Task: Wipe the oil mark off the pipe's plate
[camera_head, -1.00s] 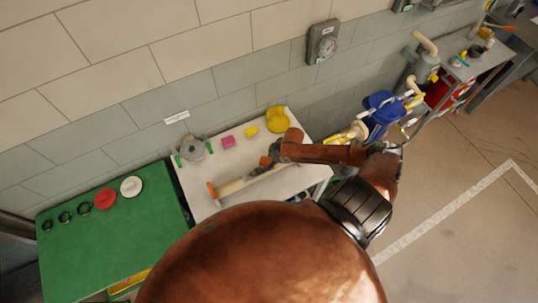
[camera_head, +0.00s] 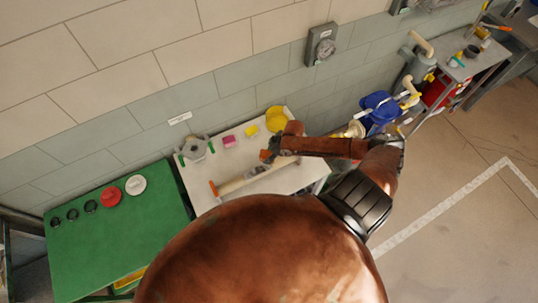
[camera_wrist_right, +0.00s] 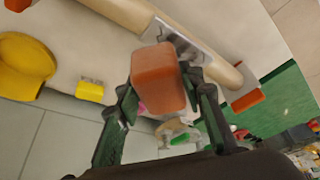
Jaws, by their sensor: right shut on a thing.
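My right gripper (camera_head: 270,154) is over the white table. It is shut on an orange-brown block (camera_wrist_right: 158,78), which sits between its two fingers in the right wrist view. The block (camera_head: 265,156) also shows in the head view. A beige pipe (camera_head: 233,186) with orange ends lies along the table. The pipe (camera_wrist_right: 222,70) crosses the top of the wrist view, with a grey metal plate (camera_wrist_right: 196,48) on it. The block overlaps the plate's edge in that view; I cannot tell whether they touch. Dark smudges show on the plate, but the oil mark is not clear. My left gripper is out of view.
The white table (camera_head: 290,182) also holds a yellow round thing (camera_head: 276,120), a yellow block (camera_head: 251,130), a pink block (camera_head: 229,141) and a grey fitting with green handles (camera_head: 195,148). A green table (camera_head: 100,250) with discs and rings stands left. A wall runs behind.

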